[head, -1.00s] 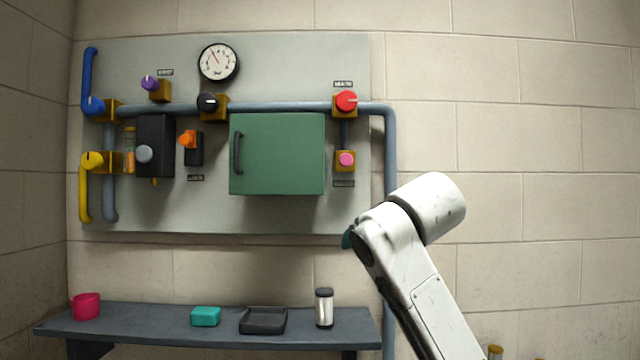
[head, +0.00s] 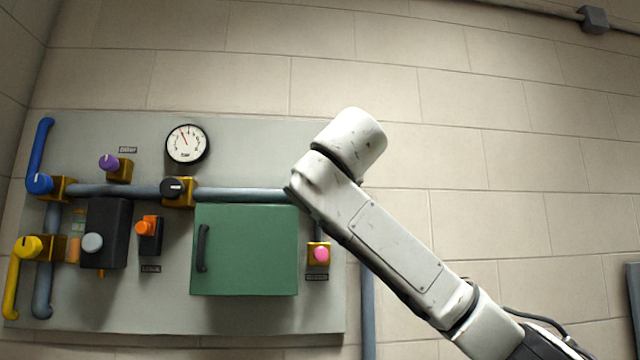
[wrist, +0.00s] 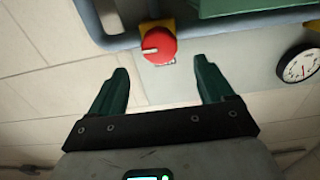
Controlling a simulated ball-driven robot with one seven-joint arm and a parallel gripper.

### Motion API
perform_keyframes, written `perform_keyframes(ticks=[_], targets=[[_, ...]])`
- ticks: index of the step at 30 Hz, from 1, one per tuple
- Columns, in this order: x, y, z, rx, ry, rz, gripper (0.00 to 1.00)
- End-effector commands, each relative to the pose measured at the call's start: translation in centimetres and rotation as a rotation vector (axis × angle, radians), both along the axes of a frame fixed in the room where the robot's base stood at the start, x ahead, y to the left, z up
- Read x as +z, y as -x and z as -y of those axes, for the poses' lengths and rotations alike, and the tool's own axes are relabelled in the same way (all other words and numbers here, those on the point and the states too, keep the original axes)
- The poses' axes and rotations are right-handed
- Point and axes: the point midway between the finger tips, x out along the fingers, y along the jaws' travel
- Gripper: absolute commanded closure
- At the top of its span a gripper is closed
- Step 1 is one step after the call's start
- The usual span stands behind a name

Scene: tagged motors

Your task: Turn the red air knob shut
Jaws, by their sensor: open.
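The red air knob (wrist: 158,45) shows in the wrist view at the top middle, round, with a short white mark pointing to the left. It sits on a yellow-brown valve body (wrist: 157,24) on the pipe. My gripper (wrist: 161,68) is open and empty, with two dark green fingers. The knob lies just beyond the fingertips, roughly midway between them in the picture, and no touch is visible. In the head view my arm hides the red knob, and the gripper's fingers are not visible there.
The green cabinet door (head: 245,250) stands left of my arm. Below the arm is a pink knob (head: 321,254). A black knob (head: 173,187) sits on the blue-grey pipe (head: 240,195), under the gauge (head: 187,144).

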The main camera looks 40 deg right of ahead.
Motion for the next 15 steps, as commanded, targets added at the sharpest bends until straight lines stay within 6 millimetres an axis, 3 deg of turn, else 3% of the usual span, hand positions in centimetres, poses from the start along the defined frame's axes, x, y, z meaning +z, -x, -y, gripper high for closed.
perform_keyframes(ticks=[9, 15], targets=[[0.3, -4.4, 3.0, -0.001, 0.000, -0.002, 0.19], [0.1, -5.6, 3.8, 0.001, 0.000, -0.001, 0.19]])
